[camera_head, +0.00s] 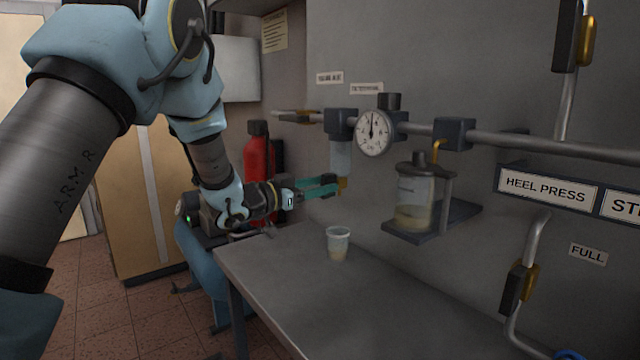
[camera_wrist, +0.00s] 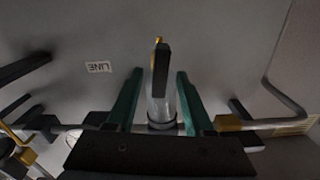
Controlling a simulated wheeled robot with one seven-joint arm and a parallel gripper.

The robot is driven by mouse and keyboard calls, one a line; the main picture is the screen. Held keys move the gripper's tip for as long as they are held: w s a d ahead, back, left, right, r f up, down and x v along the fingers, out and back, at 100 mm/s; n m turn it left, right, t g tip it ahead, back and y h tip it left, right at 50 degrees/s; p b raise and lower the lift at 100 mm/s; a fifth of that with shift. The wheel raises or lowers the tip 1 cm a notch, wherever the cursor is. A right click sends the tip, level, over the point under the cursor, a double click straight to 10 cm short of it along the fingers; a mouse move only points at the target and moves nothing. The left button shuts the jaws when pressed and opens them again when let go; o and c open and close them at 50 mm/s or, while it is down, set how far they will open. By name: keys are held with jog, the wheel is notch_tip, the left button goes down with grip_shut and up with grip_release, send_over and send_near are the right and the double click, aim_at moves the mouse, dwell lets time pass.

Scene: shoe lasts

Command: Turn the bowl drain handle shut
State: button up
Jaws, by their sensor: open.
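The clear bowl (camera_head: 341,158) hangs under a dark regulator block on the wall pipe. A small brass drain (camera_head: 343,184) shows at its lower end. My gripper (camera_head: 334,184) reaches in from the left at the height of the drain. In the wrist view the bowl (camera_wrist: 161,108) lies between my two teal fingers. The dark drain handle (camera_wrist: 161,62) with a brass edge stands between the fingertips of my gripper (camera_wrist: 160,74). Gaps show on both sides, so my gripper is open and not closed on it. In the head view the fingers partly hide the handle.
A clear cup (camera_head: 338,245) with pale liquid stands on the grey bench (camera_head: 290,285) below the bowl. A round gauge (camera_head: 374,133) and a second jar (camera_head: 414,203) on a shelf are to the right. A red extinguisher (camera_head: 257,160) stands behind my arm.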

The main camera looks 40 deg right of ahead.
grip_shut()
dwell(0.4)
